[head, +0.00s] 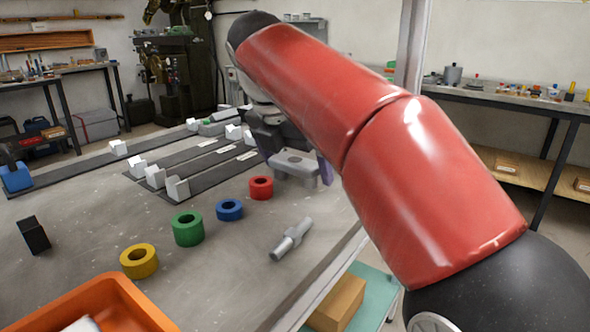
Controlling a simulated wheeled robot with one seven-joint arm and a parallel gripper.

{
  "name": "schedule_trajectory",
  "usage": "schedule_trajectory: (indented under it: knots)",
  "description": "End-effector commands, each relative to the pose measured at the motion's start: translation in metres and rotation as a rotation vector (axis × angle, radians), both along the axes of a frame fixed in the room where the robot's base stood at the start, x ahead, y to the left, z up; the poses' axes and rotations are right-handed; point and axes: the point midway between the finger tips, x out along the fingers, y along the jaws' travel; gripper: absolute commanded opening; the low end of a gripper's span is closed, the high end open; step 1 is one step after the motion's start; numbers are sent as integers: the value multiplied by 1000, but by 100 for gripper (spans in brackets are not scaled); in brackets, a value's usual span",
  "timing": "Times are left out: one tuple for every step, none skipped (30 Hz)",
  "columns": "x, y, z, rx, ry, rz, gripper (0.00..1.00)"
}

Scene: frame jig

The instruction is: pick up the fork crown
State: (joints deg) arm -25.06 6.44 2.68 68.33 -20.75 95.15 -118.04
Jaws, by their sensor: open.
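A grey metal block with a pale opening in it, which looks like the fork crown (293,161), is at the back right of the worktable. My gripper (299,155) is right at it, with a dark finger on its right side. The jaws are open. My red arm reaches over from the right and hides part of the gripper and the area behind it. I cannot tell whether the fingers touch the block.
Red (261,187), blue (229,209), green (187,228) and yellow (139,260) rings stand on the worktable (230,275). A silver stepped shaft (291,239) lies nearby. Dark strips with white blocks (177,188) are behind. An orange bin (125,300) is in front, a black block (33,234) left.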

Motion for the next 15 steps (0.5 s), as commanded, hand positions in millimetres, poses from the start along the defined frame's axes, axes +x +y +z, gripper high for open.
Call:
schedule_trajectory:
  knots:
    - [0,0,0,0,0,0,100]
    - [0,0,0,0,0,0,96]
    - [0,0,0,0,0,0,91]
    - [0,0,0,0,0,0,87]
    - [0,0,0,0,0,0,83]
    - [0,0,0,0,0,0,78]
    - [0,0,0,0,0,0,74]
    - [0,0,0,0,0,1,70]
    - [0,0,0,-1,1,1,65]
    - [0,0,0,-1,1,1,61]
    - [0,0,0,-1,1,1,57]
    - [0,0,1,0,0,0,56]
    - [0,0,1,0,0,0,56]
    - [0,0,1,0,0,0,56]
    - [0,0,1,0,0,0,56]
